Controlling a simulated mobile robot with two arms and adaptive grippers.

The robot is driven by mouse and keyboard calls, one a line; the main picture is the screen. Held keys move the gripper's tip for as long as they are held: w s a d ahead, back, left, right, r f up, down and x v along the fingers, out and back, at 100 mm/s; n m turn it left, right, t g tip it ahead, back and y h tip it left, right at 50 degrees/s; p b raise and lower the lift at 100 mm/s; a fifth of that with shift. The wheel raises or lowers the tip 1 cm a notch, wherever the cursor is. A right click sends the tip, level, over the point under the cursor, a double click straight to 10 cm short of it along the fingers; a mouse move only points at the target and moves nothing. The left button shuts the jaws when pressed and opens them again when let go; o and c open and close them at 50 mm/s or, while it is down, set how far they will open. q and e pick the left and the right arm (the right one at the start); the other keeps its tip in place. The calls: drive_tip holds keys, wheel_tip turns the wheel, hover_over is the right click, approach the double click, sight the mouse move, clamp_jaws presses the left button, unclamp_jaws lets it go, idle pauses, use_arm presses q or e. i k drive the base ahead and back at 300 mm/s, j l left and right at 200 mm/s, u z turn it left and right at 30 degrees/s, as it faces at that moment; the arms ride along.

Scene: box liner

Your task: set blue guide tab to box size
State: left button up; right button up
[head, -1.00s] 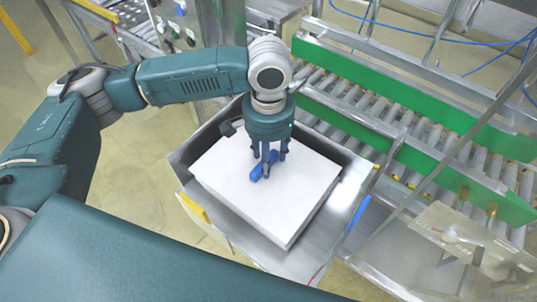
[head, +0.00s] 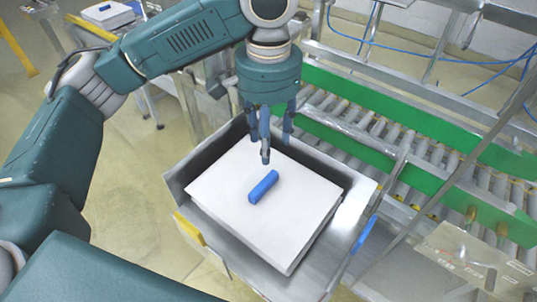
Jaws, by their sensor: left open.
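A small blue block-like tab (head: 263,187) lies flat on top of a white box (head: 225,188). The box sits in a grey metal tray (head: 345,213) with raised walls. My left gripper (head: 266,155) hangs above the far part of the box, fingers pointing down. It is open and empty, apart from the blue tab and higher than it. A second blue strip (head: 364,235) is on the tray's right edge. I cannot tell from the view which blue piece is the guide tab. My right gripper is not in view.
A roller conveyor (head: 375,128) with green side rails (head: 420,178) runs behind and right of the tray. A yellow piece (head: 189,229) is on the tray's left side. Another white box (head: 108,16) with a blue piece stands at the far upper left. Clear plates stand at lower right.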

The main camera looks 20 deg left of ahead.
sight(362, 235)
drive_tip(key=k, duration=1.5)
